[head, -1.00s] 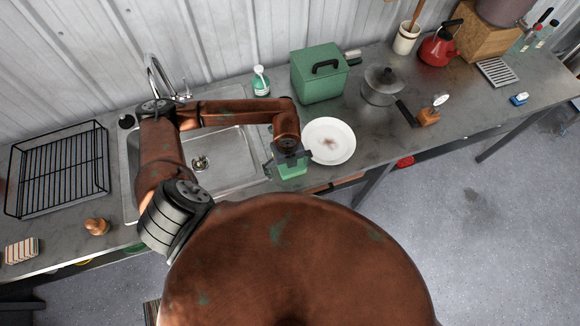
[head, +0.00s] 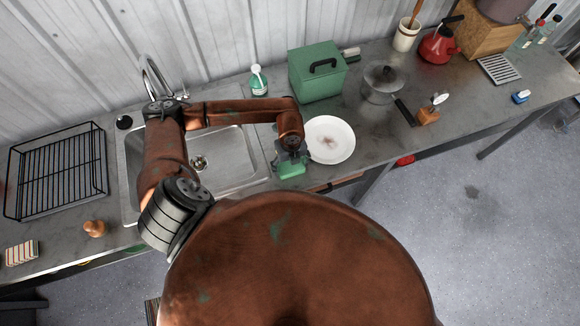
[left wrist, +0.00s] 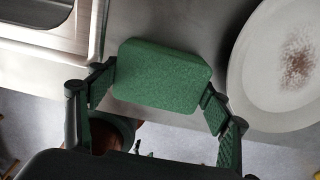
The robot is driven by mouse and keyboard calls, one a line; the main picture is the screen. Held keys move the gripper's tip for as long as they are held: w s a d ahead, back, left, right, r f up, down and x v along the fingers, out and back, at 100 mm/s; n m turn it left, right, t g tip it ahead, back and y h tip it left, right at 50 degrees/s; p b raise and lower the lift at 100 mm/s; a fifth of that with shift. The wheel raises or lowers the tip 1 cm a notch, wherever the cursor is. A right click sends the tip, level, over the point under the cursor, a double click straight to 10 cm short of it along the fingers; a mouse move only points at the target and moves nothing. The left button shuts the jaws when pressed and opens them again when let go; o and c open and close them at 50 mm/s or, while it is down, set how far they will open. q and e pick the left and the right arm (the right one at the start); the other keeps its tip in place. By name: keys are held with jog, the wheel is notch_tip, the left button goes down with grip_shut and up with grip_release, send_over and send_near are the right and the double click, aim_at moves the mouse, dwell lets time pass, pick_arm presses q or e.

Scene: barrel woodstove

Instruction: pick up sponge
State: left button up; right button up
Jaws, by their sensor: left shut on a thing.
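The green sponge (left wrist: 160,75) is a rounded block, held between the two fingers of my left gripper (left wrist: 158,100) in the left wrist view. In the head view the sponge (head: 291,170) shows below my left gripper (head: 291,160), near the counter's front edge, between the sink and the plate. The left gripper is shut on it. I cannot tell whether the sponge is clear of the counter. My right gripper is in neither view.
A white plate (head: 330,140) with a brown stain lies just right of the sponge. The sink (head: 225,175) is to the left. A green box (head: 318,75), a soap bottle (head: 259,80) and a pot (head: 381,88) stand behind. The counter's right part has free room.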

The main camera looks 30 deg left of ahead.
aim_at(290, 166)
pick_arm(q)
jog(key=shift+s+r, duration=0.1)
jog(key=shift+s, duration=0.1)
jog(key=shift+c, duration=0.3)
jog(key=shift+w, duration=0.15)
jog(key=shift+r, duration=0.3)
notch_tip(290, 166, up, 2)
jog(key=shift+r+b, duration=0.15)
jog(key=shift+b, duration=0.55)
jog(key=s+d+r+b, duration=0.2)
jog(key=s+d+r, duration=0.5)
jog(key=d+r, duration=0.3)
jog(key=shift+d, duration=1.05)
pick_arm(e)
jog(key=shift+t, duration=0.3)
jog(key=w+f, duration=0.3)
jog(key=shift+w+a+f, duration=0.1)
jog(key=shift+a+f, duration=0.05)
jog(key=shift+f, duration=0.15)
